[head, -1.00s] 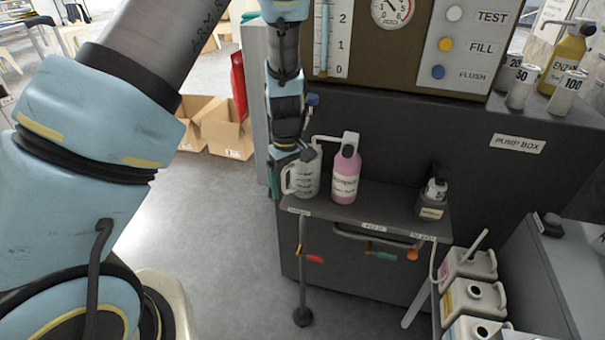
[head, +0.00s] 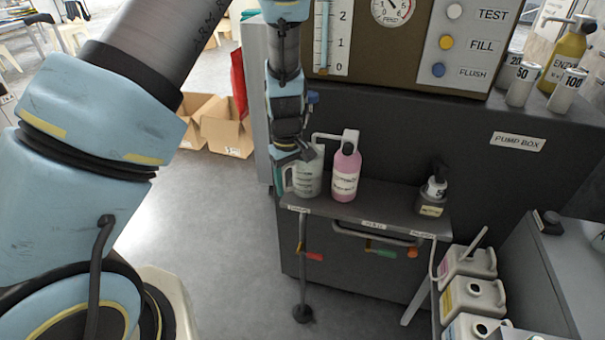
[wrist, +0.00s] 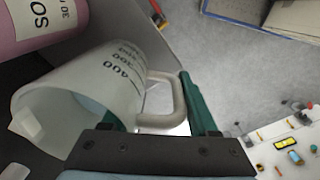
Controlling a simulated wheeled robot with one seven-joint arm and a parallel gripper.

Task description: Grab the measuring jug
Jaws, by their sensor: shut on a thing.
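The measuring jug (head: 309,176) is a translucent white jug with dark graduation marks. It is at the left end of the small grey shelf (head: 385,205), left of a pink bottle (head: 345,172). In the wrist view the jug (wrist: 90,85) fills the left side, its mouth toward the lower left and its handle (wrist: 178,100) between green fingers. My gripper (wrist: 165,115) is shut on the jug by its handle. In the head view my gripper (head: 290,165) is at the jug's left side. I cannot tell whether the jug's base touches the shelf.
A dark pump bottle (head: 434,190) stands at the shelf's right end. The pink bottle (wrist: 40,20) is close beside the jug. The dark pump box (head: 480,150) rises behind. White canisters (head: 470,290) stand at the lower right. Open floor lies left of the shelf.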

